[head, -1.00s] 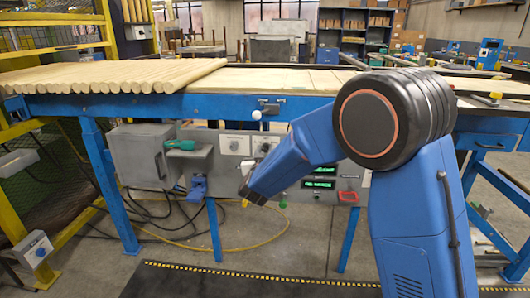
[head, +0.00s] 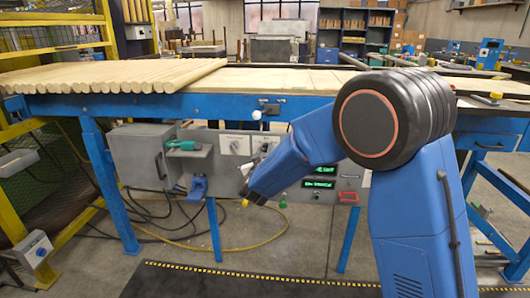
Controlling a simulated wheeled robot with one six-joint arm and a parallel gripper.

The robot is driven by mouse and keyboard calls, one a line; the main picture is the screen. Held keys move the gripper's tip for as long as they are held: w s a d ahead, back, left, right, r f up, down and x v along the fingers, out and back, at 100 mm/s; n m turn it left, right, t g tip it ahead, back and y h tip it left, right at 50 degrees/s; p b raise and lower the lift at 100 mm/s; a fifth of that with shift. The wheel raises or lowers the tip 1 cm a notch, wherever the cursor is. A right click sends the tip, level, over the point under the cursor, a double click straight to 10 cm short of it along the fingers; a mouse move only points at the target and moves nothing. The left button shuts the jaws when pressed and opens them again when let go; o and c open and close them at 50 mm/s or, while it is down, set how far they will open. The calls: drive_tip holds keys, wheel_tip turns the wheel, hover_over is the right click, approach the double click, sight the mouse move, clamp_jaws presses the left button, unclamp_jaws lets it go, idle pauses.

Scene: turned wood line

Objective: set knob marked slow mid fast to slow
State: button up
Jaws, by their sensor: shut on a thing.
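A grey control panel (head: 222,160) hangs under the blue-framed table. Two dials on white plates show on it, a left one (head: 235,146) and a right one (head: 265,144); their markings are too small to read. My gripper (head: 247,168) is at the panel just below these dials, mostly hidden by my blue wrist. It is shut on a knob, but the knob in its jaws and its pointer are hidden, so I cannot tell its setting.
Green-lit displays (head: 319,184) and a red button (head: 348,197) are right of my wrist. A green-handled tool (head: 183,145) lies on a grey shelf at left. Wooden rods (head: 120,77) lie on the table above. Cables and a yellow hose (head: 240,247) run along the floor.

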drive_tip(key=o, duration=1.1)
drive_tip(key=shift+c, duration=0.2)
drive_tip(key=s, duration=1.7)
drive_tip(key=shift+s+a, duration=0.25)
drive_tip(key=shift+a, duration=0.05)
drive_tip(key=s+d+r+g+y, duration=0.2)
drive_tip(key=d+r+g+y, duration=0.1)
drive_tip(key=d, duration=0.3)
drive_tip(key=s+d+r+g+y, duration=0.2)
drive_tip(key=d, duration=0.5)
drive_tip(key=s+d+f+m+g+h, duration=0.2)
drive_tip(key=s+d+f+g, duration=0.1)
drive_tip(key=s+d, duration=0.9)
drive_tip(key=s+d+f+m+g+h, duration=0.2)
drive_tip(key=s+d+f+g, duration=0.2)
drive_tip(key=s+d, duration=0.8)
drive_tip(key=s+g, duration=0.1)
drive_tip(key=s, duration=0.6)
